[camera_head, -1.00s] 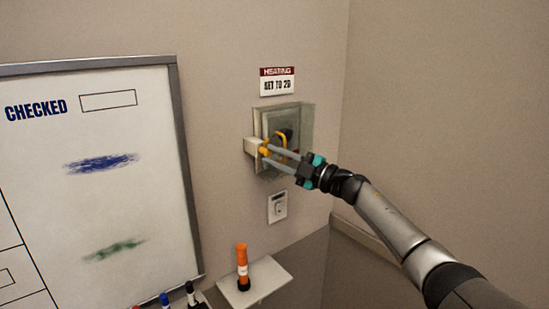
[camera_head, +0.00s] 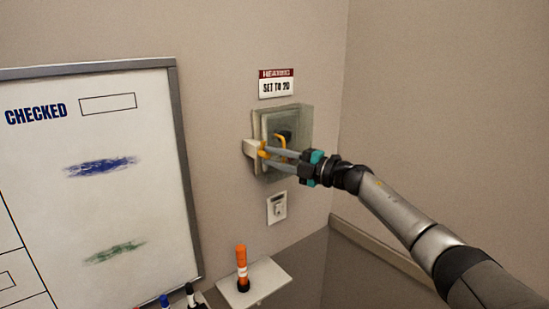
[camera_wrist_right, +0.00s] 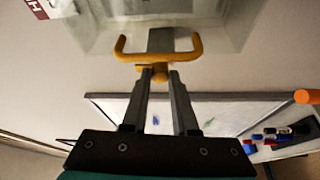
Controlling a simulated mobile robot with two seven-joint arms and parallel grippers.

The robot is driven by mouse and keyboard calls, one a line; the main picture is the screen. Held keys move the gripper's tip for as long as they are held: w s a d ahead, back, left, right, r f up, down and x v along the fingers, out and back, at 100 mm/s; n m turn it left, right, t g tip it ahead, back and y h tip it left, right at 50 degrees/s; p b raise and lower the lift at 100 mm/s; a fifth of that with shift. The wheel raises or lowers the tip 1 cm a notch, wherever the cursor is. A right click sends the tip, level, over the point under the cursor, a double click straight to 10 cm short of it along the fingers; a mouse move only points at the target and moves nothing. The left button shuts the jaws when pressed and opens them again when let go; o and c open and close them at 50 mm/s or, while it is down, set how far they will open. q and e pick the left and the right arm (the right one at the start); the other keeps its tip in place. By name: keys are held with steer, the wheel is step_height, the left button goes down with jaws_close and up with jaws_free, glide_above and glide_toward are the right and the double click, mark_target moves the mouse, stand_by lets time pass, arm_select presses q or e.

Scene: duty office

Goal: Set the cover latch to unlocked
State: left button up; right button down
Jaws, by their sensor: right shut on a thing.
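A clear cover (camera_head: 300,118) stands over a pale wall control with a dark dial (camera_head: 284,136). A yellow U-shaped handle (camera_wrist_right: 121,47) is on the cover. A small yellow latch (camera_head: 262,149) sits at the cover's left side, by a pale block (camera_head: 249,148). My right gripper (camera_head: 267,156) reaches in from the right and is shut on the latch. In the right wrist view, the fingertips (camera_wrist_right: 160,76) are at the yellow latch (camera_wrist_right: 159,70), just below the handle. The fingers partly hide it, and I cannot read its setting. My left gripper is not in view.
A heating sign (camera_head: 276,85) hangs above the cover. A small white wall unit (camera_head: 277,208) is below it. An orange-and-black marker-like object (camera_head: 242,268) stands on a small shelf (camera_head: 268,275). A framed whiteboard (camera_head: 120,215) fills the left. The wall right of my arm is clear.

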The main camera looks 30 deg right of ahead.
steer(key=c, duration=0.7)
jaws_free()
steer(key=shift+s+d+f, duration=0.15)
steer(key=shift+s+d, duration=0.15)
steer(key=shift+s, duration=0.2)
steer(key=shift+b+v, duration=1.8)
steer(key=shift+v, duration=5.2)
